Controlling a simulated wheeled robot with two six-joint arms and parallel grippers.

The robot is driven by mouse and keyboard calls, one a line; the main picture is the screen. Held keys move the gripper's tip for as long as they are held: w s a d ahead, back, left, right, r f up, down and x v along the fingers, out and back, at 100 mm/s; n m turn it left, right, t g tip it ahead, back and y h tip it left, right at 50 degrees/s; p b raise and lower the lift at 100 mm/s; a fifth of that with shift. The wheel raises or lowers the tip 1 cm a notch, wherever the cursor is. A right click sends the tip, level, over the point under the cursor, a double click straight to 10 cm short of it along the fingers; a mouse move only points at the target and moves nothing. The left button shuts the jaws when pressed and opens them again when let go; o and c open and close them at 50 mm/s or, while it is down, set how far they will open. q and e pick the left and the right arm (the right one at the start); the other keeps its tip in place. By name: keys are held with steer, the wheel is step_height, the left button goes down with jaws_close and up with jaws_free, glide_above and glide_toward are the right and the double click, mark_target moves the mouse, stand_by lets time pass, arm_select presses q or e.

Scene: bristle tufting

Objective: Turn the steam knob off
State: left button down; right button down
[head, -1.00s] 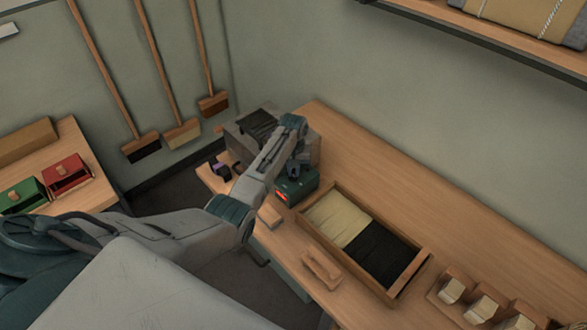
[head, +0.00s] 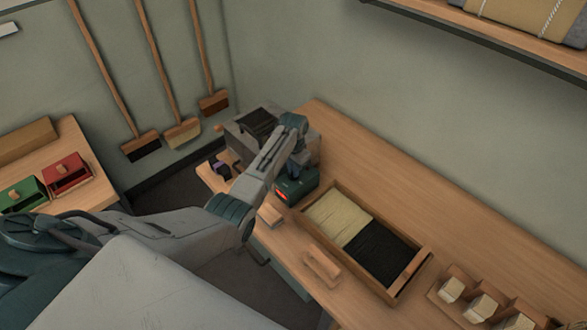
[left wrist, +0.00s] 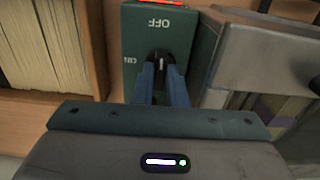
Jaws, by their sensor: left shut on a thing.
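The steam knob (left wrist: 160,57) is a small black knob with a white mark, on a dark green control box (left wrist: 138,35). The box face carries an upside-down OFF label and, to the left of the knob, an ON label. In the left wrist view my left gripper (left wrist: 163,72) is shut on the knob, a blue finger on each side. The fingers partly cover the knob, and I cannot tell which label its mark points to. In the head view the green box (head: 303,186) sits under my left wrist, with a red-orange light lit. My right gripper is out of view.
A grey machine (head: 236,131) stands behind the box. A wooden tray (head: 424,262) of pale and black bristles lies to the right on the bench. Wooden blocks (head: 322,266) lie near the front edge. Brooms (head: 141,147) hang on the wall.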

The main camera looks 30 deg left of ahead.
arm_select(q)
steer(key=shift+w+r, duration=0.1)
stand_by(0.3)
steer(key=c, duration=1.5)
jaws_free()
steer(key=shift+o, duration=0.2)
step_height(320, 180, up, 11)
steer(key=b, duration=0.3)
